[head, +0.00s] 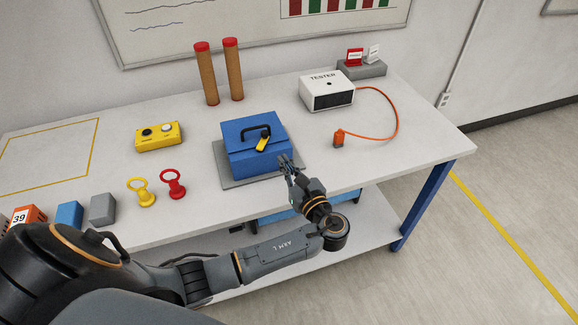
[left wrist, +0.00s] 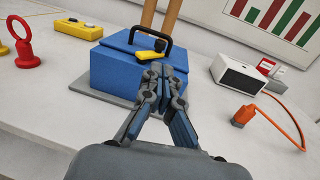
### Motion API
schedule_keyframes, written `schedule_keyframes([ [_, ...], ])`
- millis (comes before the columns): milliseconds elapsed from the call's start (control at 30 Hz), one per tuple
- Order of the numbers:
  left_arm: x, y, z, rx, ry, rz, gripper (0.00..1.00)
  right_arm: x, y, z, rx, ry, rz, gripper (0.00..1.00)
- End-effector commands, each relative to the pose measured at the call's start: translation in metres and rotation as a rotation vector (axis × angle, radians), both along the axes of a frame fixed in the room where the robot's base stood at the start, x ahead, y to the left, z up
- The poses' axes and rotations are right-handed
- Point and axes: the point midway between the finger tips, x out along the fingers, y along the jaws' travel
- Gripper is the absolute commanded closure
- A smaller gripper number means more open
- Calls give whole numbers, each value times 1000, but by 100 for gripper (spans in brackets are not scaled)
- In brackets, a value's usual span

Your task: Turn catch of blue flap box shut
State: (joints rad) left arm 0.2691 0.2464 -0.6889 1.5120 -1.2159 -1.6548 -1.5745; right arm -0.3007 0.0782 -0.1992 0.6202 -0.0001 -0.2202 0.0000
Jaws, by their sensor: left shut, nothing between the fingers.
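The blue flap box (head: 243,157) sits on a grey base plate (head: 222,170) near the middle of the workbench. Its lid is down, with a black handle (head: 252,130) on it. A yellow catch (head: 262,145) lies at the handle's front, slanting up to the right in the head view; the catch also shows in the left wrist view (left wrist: 147,56). My left gripper (head: 286,161) is shut and empty at the box's front right corner, below and to the right of the catch. In the left wrist view, the fingers hide part of the box front. I cannot tell whether they touch it. My right gripper is not in view.
A yellow button box (head: 158,137) and yellow and red ring-topped pieces (head: 172,184) stand left of the box. Two brown cylinders (head: 207,75) stand behind. A white tester (head: 326,92) with an orange cable (head: 394,117) is at right. The bench's front right is clear.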

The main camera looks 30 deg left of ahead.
Motion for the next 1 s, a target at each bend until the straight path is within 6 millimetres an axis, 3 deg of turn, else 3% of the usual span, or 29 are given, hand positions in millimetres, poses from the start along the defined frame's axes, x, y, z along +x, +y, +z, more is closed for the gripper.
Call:
schedule_keyframes([
  [200, 26, 42, 3, 1, 0, 2, 100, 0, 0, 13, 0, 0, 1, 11],
  [400, 42, 68, 2, -2, 0, 0, 100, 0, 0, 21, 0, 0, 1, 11],
  [600, 49, 78, 0, -4, 0, -1, 100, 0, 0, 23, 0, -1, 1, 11],
  [1000, 50, 79, -1, -4, -1, 1, 100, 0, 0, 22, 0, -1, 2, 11],
])
